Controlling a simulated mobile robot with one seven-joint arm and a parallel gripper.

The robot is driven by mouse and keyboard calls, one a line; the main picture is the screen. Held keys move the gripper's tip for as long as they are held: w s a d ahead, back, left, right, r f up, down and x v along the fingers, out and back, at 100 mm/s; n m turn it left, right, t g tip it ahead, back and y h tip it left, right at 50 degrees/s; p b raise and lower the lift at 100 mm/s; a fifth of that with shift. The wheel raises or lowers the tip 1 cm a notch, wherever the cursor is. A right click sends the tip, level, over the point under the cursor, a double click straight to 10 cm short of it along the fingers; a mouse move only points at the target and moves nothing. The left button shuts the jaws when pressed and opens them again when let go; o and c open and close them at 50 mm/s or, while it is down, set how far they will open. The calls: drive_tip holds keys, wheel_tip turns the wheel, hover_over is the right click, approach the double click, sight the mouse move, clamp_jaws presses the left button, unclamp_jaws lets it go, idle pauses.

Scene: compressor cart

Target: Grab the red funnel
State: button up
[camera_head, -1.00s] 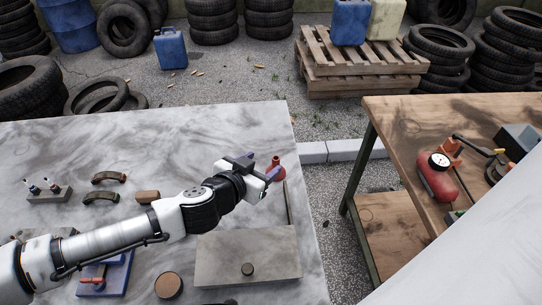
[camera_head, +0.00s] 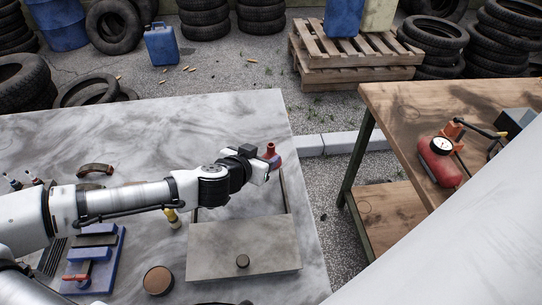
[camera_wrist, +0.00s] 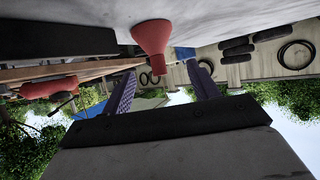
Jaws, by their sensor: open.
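The red funnel (camera_head: 270,154) stands near the right edge of the grey table, its spout up, in the head view. In the wrist view the funnel (camera_wrist: 152,42) shows upside down, between the two purple fingers and beyond them or level with their tips; I cannot tell how deep it sits. My gripper (camera_wrist: 163,82) is open, with a gap on both sides of the funnel. In the head view my gripper is right beside the funnel and hides part of its base.
A grey box with a knob (camera_head: 243,262) sits on the table in front of my arm. A blue vise-like tool (camera_head: 95,255) and a round brown piece (camera_head: 158,280) lie nearer. A wooden bench (camera_head: 400,110) with a red compressor tank (camera_head: 440,160) stands to the right, across a gap.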

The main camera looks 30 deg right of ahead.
sight(269, 150)
drive_tip(key=shift+d+r+p+x, duration=0.1)
drive_tip(key=shift+p+x, duration=0.25)
drive_tip(key=shift+x, duration=0.8)
drive_tip(key=shift+d+r+p+x, duration=0.1)
drive_tip(key=shift+p+x, duration=0.2)
drive_tip(key=shift+x, duration=0.9)
drive_tip(key=shift+w+d+f, duration=0.15)
drive_tip(key=shift+d+f, duration=0.15)
drive_tip(key=shift+d, duration=0.1)
drive_tip(key=c, duration=1)
